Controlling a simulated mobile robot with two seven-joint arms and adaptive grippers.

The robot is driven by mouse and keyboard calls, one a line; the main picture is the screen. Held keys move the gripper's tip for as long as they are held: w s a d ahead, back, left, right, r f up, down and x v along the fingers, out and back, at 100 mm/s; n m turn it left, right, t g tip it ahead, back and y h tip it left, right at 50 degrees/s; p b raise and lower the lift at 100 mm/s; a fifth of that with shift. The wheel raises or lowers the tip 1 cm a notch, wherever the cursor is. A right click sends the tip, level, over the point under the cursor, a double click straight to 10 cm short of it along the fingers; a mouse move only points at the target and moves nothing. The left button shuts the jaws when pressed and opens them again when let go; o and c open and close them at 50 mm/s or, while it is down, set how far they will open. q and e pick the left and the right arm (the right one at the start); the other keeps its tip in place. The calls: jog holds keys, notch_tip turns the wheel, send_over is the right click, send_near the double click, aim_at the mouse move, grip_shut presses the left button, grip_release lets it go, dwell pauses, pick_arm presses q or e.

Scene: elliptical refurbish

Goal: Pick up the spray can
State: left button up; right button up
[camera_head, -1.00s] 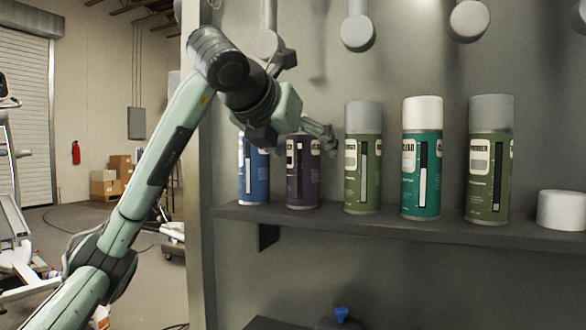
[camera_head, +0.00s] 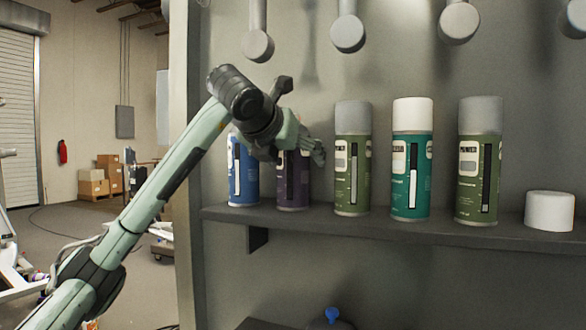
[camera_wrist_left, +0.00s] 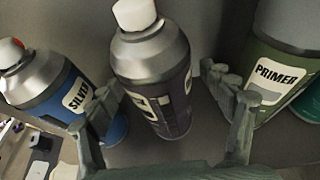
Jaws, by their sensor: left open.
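Several spray cans stand upright in a row on a grey shelf. A blue can (camera_head: 243,180) is at the left, then a dark purple can (camera_head: 293,186), a green can (camera_head: 352,175), a teal can (camera_head: 411,175) and another green can (camera_head: 479,177). My left gripper (camera_head: 318,152) is in front of the purple can's upper part and hides its top. In the left wrist view the purple can (camera_wrist_left: 155,85) stands between my open, empty fingers (camera_wrist_left: 170,110). The blue can (camera_wrist_left: 62,95) and the green primer can (camera_wrist_left: 270,75) flank it. My right gripper is not seen.
The shelf (camera_head: 380,228) runs along a grey panel. A white round lid (camera_head: 550,211) sits at its right end. Grey round-ended rods (camera_head: 348,32) hang above the cans. An upright post (camera_head: 188,150) borders the shelf at the left.

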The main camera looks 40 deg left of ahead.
pick_arm(q)
jog(key=c, duration=1.4)
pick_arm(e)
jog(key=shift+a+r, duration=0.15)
pick_arm(q)
jog(key=shift+r, duration=0.1)
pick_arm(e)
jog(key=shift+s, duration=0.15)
pick_arm(q)
jog(key=shift+s+r, duration=0.1)
jog(key=shift+s+r, duration=0.1)
jog(key=shift+r, duration=0.1)
notch_tip(320, 180, up, 7)
jog(key=shift+d+f+p, duration=0.1)
jog(key=shift+p, duration=0.4)
jog(key=s+d, duration=0.2)
jog(key=s, duration=0.7)
jog(key=s+d+p, duration=0.1)
jog(key=s+d, duration=0.1)
jog(key=s, duration=0.8)
jog(key=shift+d+f, duration=0.25)
jog(key=shift+f, duration=0.05)
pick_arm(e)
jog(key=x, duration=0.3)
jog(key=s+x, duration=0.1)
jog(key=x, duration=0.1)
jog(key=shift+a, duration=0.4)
